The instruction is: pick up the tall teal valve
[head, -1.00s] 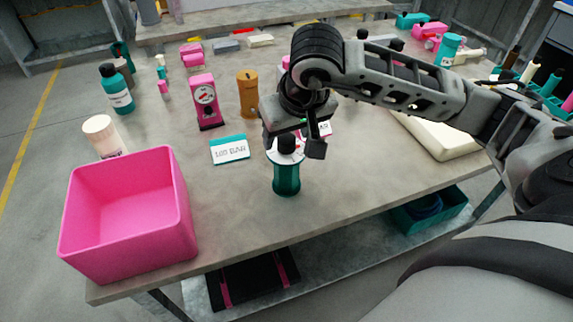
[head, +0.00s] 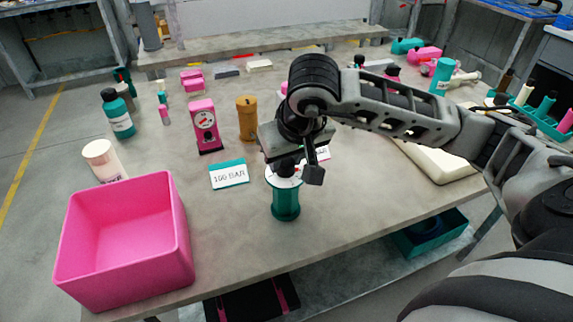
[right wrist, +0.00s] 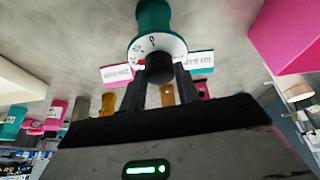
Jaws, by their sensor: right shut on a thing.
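The tall teal valve (head: 286,204) stands upright at the front middle of the table. It has a white dial face and a black knob (head: 286,168) on top. My right gripper (head: 296,170) is over its top, shut on the knob. In the right wrist view the valve (right wrist: 153,18), its white dial (right wrist: 158,48) and the dark knob (right wrist: 160,69) show between my right fingers (right wrist: 159,82). I cannot see a gap between the valve's base and the table. My left gripper is not in view.
A pink bin (head: 125,240) stands at the front left. A white label card (head: 229,174), a pink gauge block (head: 206,127) and an orange cylinder (head: 247,119) are behind the valve. A cream pad (head: 440,160) lies right, under my arm. The table between bin and valve is clear.

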